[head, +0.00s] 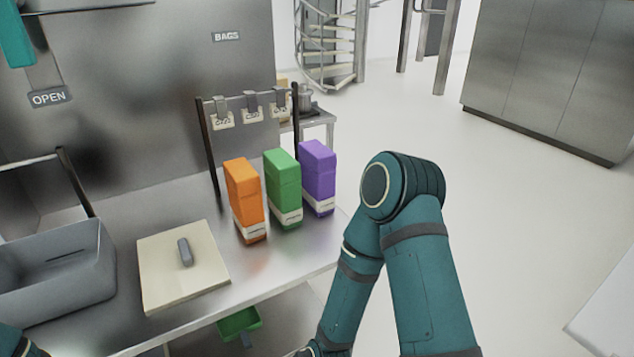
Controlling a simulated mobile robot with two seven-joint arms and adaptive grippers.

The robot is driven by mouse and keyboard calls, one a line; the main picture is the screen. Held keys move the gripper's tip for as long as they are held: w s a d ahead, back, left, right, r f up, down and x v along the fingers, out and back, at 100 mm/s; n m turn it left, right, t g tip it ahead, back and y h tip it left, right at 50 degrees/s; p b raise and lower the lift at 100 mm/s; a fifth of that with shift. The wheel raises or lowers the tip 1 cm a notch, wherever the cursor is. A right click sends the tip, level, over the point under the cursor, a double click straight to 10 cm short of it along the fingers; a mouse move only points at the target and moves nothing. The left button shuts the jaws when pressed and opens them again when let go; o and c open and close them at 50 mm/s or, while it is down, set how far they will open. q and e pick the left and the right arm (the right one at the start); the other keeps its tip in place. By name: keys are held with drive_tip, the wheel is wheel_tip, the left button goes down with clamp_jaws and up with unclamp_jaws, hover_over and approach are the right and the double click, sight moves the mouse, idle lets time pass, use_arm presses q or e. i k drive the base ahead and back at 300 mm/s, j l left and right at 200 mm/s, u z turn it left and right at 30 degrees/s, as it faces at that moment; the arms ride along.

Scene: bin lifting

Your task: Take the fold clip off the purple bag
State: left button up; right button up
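The purple bag (318,178) stands upright on the steel counter, at the right end of a row of three bags. It has a pale label band near its base. I cannot make out a fold clip on it from here. The green bag (283,187) stands just left of it, and the orange bag (244,200) is further left. My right arm reaches up and bends back down at the right of the bags, and its gripper is out of view below. My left gripper is not in view either.
A rack with hanging labelled clips (252,109) stands behind the bags. A cream board with a grey handle-like piece (180,285) lies left of them, beside a grey bin (60,275). A green object (240,323) shows below the counter. The floor on the right is clear.

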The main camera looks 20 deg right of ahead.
sight(318, 190)
drive_tip(key=l+u, duration=0.2)
drive_tip(key=l, duration=0.3)
drive_tip(key=l+u, duration=0.25)
drive_tip(key=l, duration=0.25)
drive_tip(key=l+u, duration=0.2)
drive_tip(key=l, duration=0.3)
drive_tip(key=l+u, duration=0.2)
drive_tip(key=l, duration=0.25)
drive_tip(key=k+l+u, duration=0.25)
drive_tip(key=l, duration=0.2)
drive_tip(key=l+u, duration=0.2)
drive_tip(key=l, duration=0.3)
drive_tip(key=l+u, duration=0.15)
drive_tip(key=l, duration=0.15)
drive_tip(key=k+l+u, duration=0.15)
drive_tip(key=l, duration=0.15)
drive_tip(key=k+l+u, duration=0.15)
drive_tip(key=l, duration=0.15)
